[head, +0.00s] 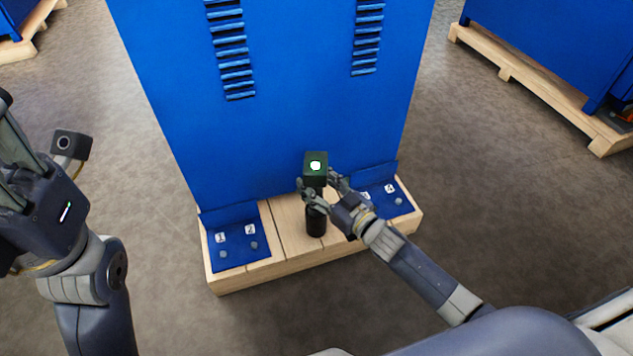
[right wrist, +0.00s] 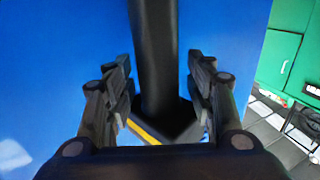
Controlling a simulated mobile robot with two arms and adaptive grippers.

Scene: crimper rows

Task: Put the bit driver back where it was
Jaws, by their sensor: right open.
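The bit driver (head: 316,221) appears as an upright black cylinder with a dark green block at its top, at the middle of the wooden ledge in front of the blue cabinet. My right gripper (head: 320,188) is open, with its fingers on either side of the driver just below the block. In the right wrist view, a black shaft (right wrist: 158,60) runs between the open fingers (right wrist: 163,95), with visible gaps on both sides. It meets a dark block with a yellow stripe. My left gripper (head: 25,185) is at the left edge, partly cut off, away from the driver.
A blue plate (head: 236,251) marked 1 and 2 lies on the ledge at left. Another blue plate (head: 383,206) with a visible 4 lies at right, partly behind my right gripper. The blue cabinet (head: 270,120) rises behind. Open floor (head: 150,300) lies in front.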

